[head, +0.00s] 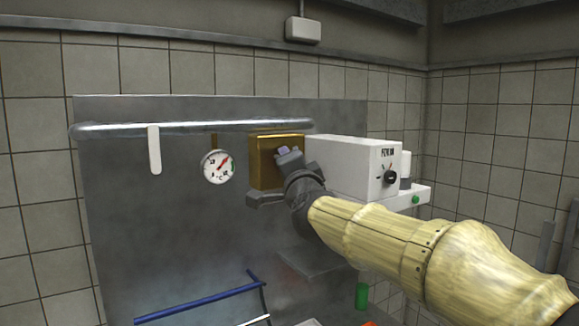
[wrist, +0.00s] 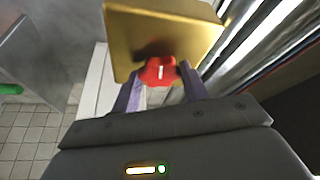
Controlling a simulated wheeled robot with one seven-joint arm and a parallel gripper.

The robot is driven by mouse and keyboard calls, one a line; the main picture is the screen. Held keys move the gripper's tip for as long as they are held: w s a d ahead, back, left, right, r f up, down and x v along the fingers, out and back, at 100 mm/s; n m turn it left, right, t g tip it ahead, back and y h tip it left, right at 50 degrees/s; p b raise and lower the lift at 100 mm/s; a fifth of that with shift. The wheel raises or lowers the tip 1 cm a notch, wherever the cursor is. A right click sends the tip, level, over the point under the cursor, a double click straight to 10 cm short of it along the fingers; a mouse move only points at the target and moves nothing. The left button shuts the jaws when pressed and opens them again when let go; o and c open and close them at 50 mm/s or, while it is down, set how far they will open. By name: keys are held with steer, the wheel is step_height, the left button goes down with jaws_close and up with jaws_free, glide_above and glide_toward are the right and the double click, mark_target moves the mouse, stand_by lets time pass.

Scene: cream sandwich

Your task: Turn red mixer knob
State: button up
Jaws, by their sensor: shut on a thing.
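The red mixer knob (wrist: 158,72) is on the face of a gold box, with a pale mark on it, in the wrist view. My gripper (wrist: 160,80) has one finger on each side of the knob and is shut on it. In the head view the gold box (head: 264,160) hangs below the metal rail, and my gripper (head: 291,158) is at its front. The knob is hidden there behind my gripper.
A white mixer housing (head: 345,165) with a black dial (head: 390,177) stands right of the gold box, close to my arm. A round gauge (head: 219,167) and a white strip (head: 154,150) hang from the rail (head: 190,128) on the left. A blue frame (head: 200,300) lies below.

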steer(key=o, duration=1)
steer(key=b+v, duration=1.7)
steer(key=b, duration=0.2)
steer(key=shift+s, duration=0.2)
steer(key=shift+f, duration=0.15)
